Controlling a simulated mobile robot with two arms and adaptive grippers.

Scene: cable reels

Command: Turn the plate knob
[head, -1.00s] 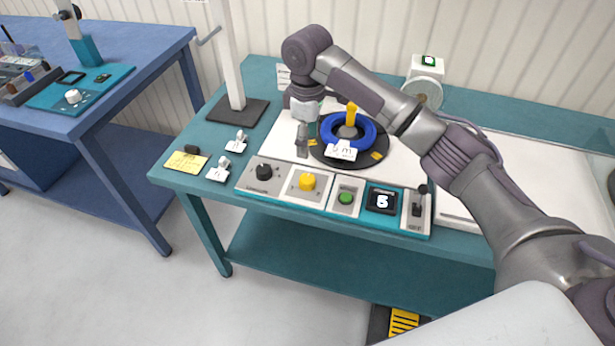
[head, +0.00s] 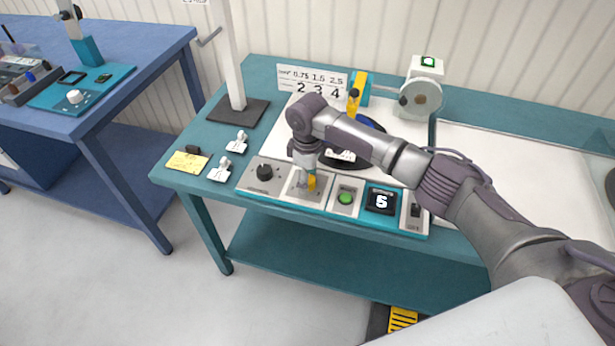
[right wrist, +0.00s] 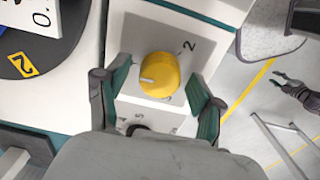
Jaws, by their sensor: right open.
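The yellow knob (head: 311,182), which I take for the plate knob, is on a light panel with markings at the front of the teal bench. My right gripper (head: 308,178) is above it, pointing down and partly hiding it. In the right wrist view the yellow knob (right wrist: 158,75) has a white pointer line and a "2" beside it. The right gripper's teal-padded fingers (right wrist: 160,100) are spread apart, one on each side of the knob's position, with nothing gripped. A grey hand at the wrist view's right edge seems to be my left gripper (right wrist: 297,92); its jaws are unclear.
The black knob (head: 264,172) is left of the yellow one. The green button (head: 345,198), display reading 5 (head: 381,201) and switch (head: 415,212) are to the right. The dark turntable (head: 340,160) is behind, partly hidden by my arm. White tags (head: 219,170) lie at left.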

